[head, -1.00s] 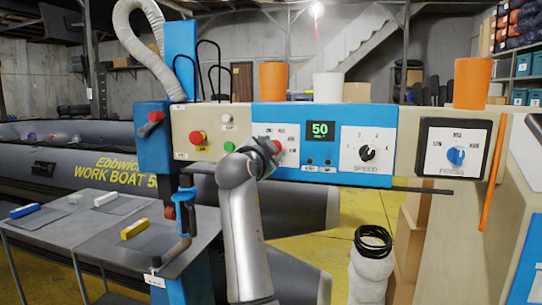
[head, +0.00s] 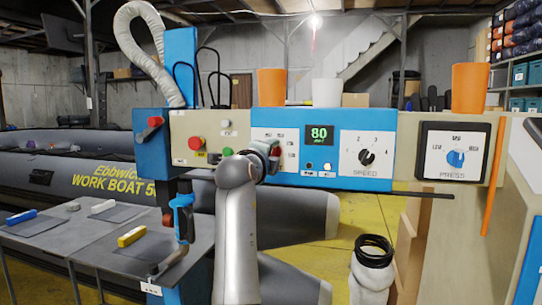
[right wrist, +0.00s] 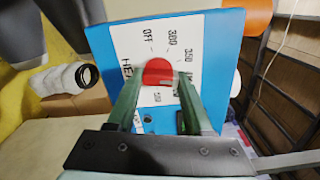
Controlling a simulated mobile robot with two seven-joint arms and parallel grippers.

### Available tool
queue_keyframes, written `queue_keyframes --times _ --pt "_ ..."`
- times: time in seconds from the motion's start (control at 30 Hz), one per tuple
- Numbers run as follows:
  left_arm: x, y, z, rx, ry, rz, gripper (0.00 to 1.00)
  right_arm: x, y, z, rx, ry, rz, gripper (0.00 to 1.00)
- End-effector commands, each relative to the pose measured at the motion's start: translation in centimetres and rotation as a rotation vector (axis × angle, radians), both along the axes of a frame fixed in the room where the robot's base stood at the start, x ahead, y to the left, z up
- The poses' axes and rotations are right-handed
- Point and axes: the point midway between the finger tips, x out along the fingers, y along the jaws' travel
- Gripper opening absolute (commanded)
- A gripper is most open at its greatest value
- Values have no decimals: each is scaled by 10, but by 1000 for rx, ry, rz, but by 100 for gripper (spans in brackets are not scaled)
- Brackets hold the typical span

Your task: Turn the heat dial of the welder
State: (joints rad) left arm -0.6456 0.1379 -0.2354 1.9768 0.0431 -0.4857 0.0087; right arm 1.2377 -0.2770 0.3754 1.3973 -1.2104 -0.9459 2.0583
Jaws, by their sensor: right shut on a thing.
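The welder's panel (head: 300,180) is blue, with white dial plates. Its red heat dial (right wrist: 158,72) sits on a white plate marked OFF, 300 and 350 in the right wrist view. My right gripper (right wrist: 158,84) is shut on this dial, one finger on each side. In the head view my gripper (head: 266,152) largely covers the dial and part of its plate. The green display (head: 320,134) reads 80. The black speed dial (head: 367,157) is right of it, and the blue press dial (head: 456,158) is further right. My left gripper is out of view.
A red button (head: 196,143) and a green button (head: 227,152) lie close left of my gripper. A blue-handled tool (head: 184,216) hangs below the panel. Orange and white cups (head: 326,92) stand on top. A dark bar (head: 420,194) sticks out below right.

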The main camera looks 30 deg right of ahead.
Motion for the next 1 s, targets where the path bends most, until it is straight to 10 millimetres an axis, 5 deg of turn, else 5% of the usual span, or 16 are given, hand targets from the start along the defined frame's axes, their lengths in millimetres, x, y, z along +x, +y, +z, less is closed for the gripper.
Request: queue_keyframes --times 1.0 --pt "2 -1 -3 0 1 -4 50 0 0 -3 513 -598 0 0"
